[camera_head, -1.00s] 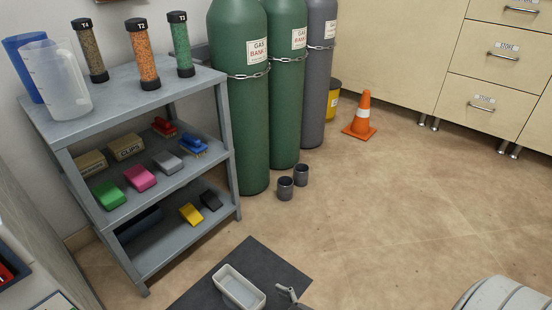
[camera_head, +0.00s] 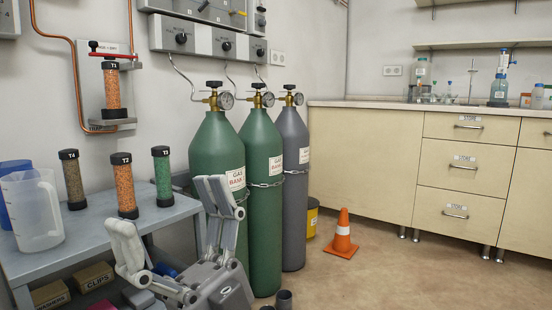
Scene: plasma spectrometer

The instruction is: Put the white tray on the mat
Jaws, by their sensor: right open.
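My right gripper (camera_head: 168,207) is raised in front of the grey shelf cart and the gas cylinders. Its two fingers are spread wide apart, pointing up, with nothing between them. The white tray and the dark mat are outside the view now. A second ago the tray lay on the dark mat on the floor, with a grey gripper part beside it. My left gripper is not in view.
The grey shelf cart (camera_head: 95,232) at left holds a clear jug (camera_head: 33,212) and several capped tubes. Two green gas cylinders (camera_head: 261,150) and a grey one (camera_head: 293,190) stand behind my gripper. An orange cone (camera_head: 342,236) stands on open floor before beige cabinets (camera_head: 368,165).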

